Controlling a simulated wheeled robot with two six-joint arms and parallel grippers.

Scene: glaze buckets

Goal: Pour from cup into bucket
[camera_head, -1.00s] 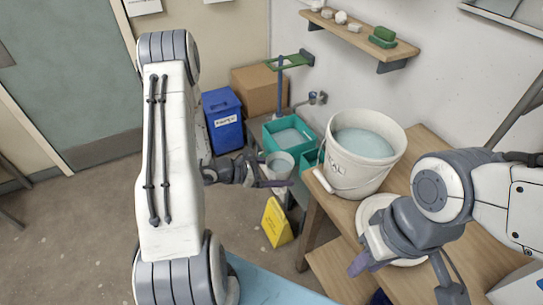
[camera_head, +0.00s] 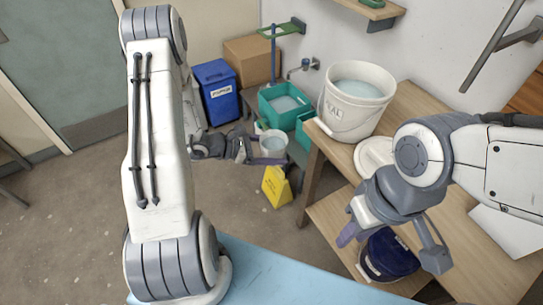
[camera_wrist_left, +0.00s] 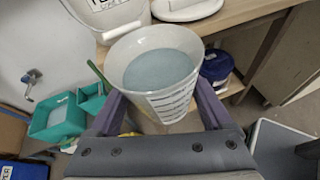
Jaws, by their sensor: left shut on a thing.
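My left gripper (camera_head: 262,153) is shut on a whitish cup (camera_head: 274,141), left of the wooden table. In the left wrist view the cup (camera_wrist_left: 172,102) sits between the fingers, has dark marks on its side and holds grey-blue liquid. A large white bucket (camera_head: 345,118) with partly hidden lettering stands on the table's top and holds pale blue liquid. The cup is apart from it, to its left and lower in the picture. A dark blue bucket (camera_head: 388,262) stands on the lower shelf. My right gripper (camera_head: 392,245) is open and empty, in front of the dark bucket in the picture.
A round white lid (camera_head: 372,153) lies beside the white bucket. Teal tubs (camera_head: 280,103), a blue bin (camera_head: 218,92) and a yellow floor sign (camera_head: 276,186) are near the cup. A light blue surface (camera_head: 270,280) lies at the front. The floor at left is mostly clear.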

